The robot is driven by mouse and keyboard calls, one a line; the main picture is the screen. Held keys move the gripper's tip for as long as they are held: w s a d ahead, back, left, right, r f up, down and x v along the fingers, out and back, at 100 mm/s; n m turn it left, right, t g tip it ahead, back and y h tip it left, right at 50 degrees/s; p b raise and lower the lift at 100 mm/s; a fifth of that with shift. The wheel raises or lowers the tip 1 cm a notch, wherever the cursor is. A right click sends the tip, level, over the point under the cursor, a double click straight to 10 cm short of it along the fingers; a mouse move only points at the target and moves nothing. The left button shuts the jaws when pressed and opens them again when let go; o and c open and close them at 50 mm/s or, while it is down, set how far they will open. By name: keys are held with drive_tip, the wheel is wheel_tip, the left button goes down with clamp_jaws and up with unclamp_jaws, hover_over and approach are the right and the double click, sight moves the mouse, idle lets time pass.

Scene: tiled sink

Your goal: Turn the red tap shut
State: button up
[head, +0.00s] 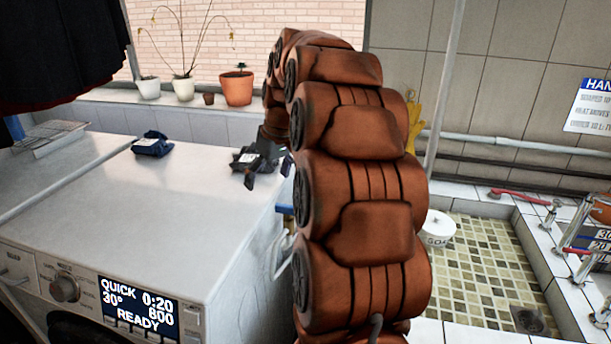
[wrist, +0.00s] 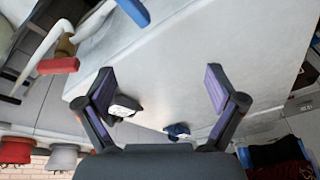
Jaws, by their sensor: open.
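A red tap handle (wrist: 58,66) shows at the upper left of the wrist view, on a brass valve (wrist: 66,45) with pale pipes. It lies left of the white machine top and apart from my fingers. A blue handle (wrist: 134,11) is at the top of that view. In the head view my arm seems to hide the red handle; a bit of blue (head: 285,210) shows beside the machine. My gripper (wrist: 158,82) is open and empty, pointing down over the machine top; it also shows in the head view (head: 267,175), left of my arm.
A washing machine (head: 190,215) fills the left. Small dark blue items (head: 152,143) lie on it. Several plant pots (head: 237,88) stand on the sill. At right are a tiled basin (head: 480,265), a white tub (head: 438,226) and a red-handled item (head: 520,195) on the rim.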

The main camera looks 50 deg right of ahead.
drive_tip(key=d+t+h, duration=0.1)
drive_tip(key=d, duration=1.5)
drive_tip(key=shift+m, duration=0.4)
drive_tip(key=shift+p+x, duration=0.6)
drive_tip(key=shift+x, duration=3.05)
drive_tip(key=shift+w+d, duration=0.1)
drive_tip(key=shift+w, duration=0.05)
drive_tip(key=shift+c, duration=0.4)
drive_tip(key=c, duration=1.1)
drive_tip(key=shift+o, duration=0.2)
